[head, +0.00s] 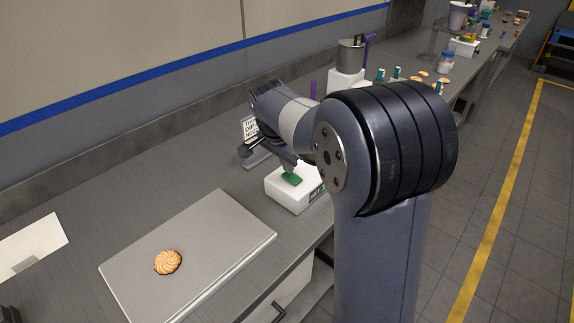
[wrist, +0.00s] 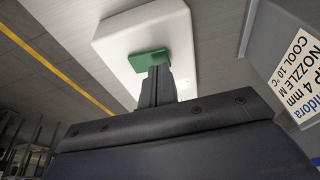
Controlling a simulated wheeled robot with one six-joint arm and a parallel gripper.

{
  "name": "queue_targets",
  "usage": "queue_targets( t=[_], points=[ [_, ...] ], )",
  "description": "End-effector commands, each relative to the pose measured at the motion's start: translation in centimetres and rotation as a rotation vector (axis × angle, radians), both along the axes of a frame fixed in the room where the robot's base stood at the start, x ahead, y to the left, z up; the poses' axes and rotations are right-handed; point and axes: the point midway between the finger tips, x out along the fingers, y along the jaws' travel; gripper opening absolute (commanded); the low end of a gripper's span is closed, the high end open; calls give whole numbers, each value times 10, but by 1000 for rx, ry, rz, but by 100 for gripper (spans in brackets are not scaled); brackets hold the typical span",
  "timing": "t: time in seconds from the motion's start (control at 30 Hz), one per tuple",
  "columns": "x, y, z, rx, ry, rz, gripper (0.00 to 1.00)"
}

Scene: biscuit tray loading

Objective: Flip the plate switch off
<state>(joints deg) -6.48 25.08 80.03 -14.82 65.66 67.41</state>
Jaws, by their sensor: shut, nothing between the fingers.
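The plate switch is a green rocker (head: 291,179) on a white box (head: 285,200) with a dark label on its front, standing on the steel counter. In the wrist view the green rocker (wrist: 147,59) sits on the white box face (wrist: 112,38). My gripper (wrist: 157,74) is shut and empty, its fingertips right at the rocker's edge. Whether they touch it I cannot tell. In the head view my gripper (head: 288,167) is just above the rocker, and my arm hides part of the box.
A grey metal plate (head: 232,225) with a biscuit (head: 168,262) lies at the front left. A printed sign (head: 250,128) stands behind the box, and also shows close at the right of the wrist view (wrist: 299,75). A metal pot (head: 350,57) stands farther back.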

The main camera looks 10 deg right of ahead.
Motion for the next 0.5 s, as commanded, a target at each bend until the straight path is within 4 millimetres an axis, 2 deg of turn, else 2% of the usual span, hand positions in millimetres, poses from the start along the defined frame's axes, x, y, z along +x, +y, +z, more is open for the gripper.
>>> queue_targets(
  t=[0.1,0.5],
  points=[
    [0,1,-7,0,0,1,0],
    [1,1,-10,0,0,0,0]
  ],
)
